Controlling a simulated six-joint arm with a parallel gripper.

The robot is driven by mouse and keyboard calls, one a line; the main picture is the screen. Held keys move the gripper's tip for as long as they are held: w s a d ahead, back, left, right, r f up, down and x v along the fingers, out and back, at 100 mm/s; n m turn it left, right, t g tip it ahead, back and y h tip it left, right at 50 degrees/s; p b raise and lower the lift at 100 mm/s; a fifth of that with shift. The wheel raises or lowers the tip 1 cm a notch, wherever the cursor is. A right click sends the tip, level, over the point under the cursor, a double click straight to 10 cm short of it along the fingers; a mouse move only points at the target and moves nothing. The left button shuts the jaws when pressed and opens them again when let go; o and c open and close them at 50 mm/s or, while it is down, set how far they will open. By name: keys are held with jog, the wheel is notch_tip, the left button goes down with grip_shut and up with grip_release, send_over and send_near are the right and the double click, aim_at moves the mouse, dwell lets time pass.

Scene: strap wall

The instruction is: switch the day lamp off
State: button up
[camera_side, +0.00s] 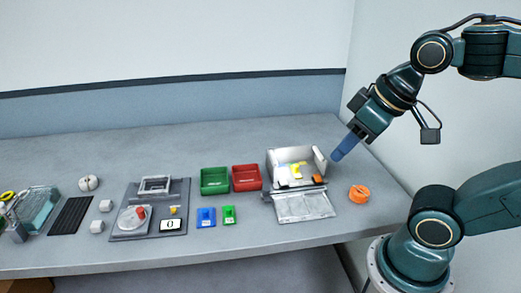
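No thing in the side view can be made out for sure as the day lamp, and its switch cannot be told. A grey panel (120,229) on the left half of the table carries a round dial with a red piece (140,212), a small yellow part (173,210) and a white plate marked 0 (172,225). An open grey box (282,157) at the right holds small yellow, white and orange parts; its front flap (305,205) lies down on the table. My gripper (341,152) hangs above and right of this box, apart from it, its blue tip pointing down-left. Its opening is not clear.
Green (214,190) and red (246,187) bins stand left of the box, with blue (206,217) and green (229,215) blocks before them. An orange round thing (359,194) lies right of the box. A clear container (36,208) stands far left. The back of the table is clear.

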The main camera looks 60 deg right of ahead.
jog(key=shift+o, duration=1.3)
jog(key=shift+w+d, duration=0.1)
jog(key=shift+w, duration=0.15)
jog(key=n+g+y, duration=0.1)
jog(key=n+g, duration=0.6)
jog(key=n, duration=0.2)
send_over(286, 181)
jog(key=w+d, duration=0.2)
notch_tip(286, 181, down, 12)
jog(key=r, duration=0.1)
jog(key=shift+s+a+f, duration=0.1)
jog(key=shift+f, duration=0.15)
jog(key=shift+f, duration=0.1)
jog(key=shift+s+a+f, duration=0.25)
jog(key=shift+f, duration=2)
jog(key=shift+s+a+f, duration=0.3)
jog(key=shift+f, duration=1.9)
jog(key=shift+s+a+f, duration=0.25)
jog(key=shift+f, duration=2)
